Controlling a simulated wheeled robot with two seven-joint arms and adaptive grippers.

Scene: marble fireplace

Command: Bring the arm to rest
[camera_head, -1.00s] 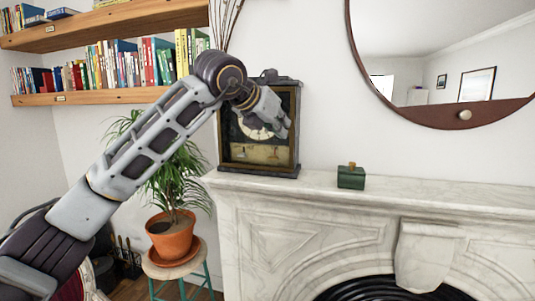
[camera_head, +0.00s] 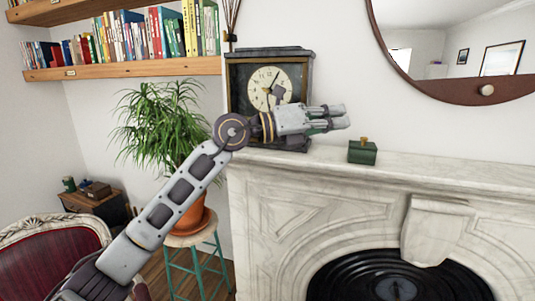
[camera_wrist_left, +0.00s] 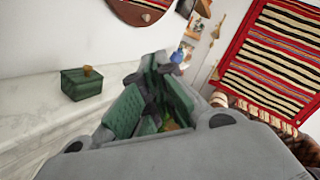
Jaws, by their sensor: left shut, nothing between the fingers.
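My left arm (camera_head: 175,210) reaches up from the lower left in the head view. Its gripper (camera_head: 342,116) points right, in front of the lower part of the mantel clock (camera_head: 270,85), and is shut and empty. In the left wrist view the closed fingers (camera_wrist_left: 155,75) show in the middle with nothing between them. A small green box with a brass knob (camera_head: 362,153) stands on the marble mantel (camera_head: 440,172), to the right of and below the fingertips. The box also shows in the left wrist view (camera_wrist_left: 84,84), left of the fingers. My right gripper is in neither view.
A potted plant (camera_head: 160,125) stands on a teal-legged stool (camera_head: 190,240) left of the fireplace. Bookshelves (camera_head: 120,69) hang at upper left, and a round mirror (camera_head: 450,90) at upper right. A red chair (camera_head: 50,265) is at lower left. The mantel right of the box is clear.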

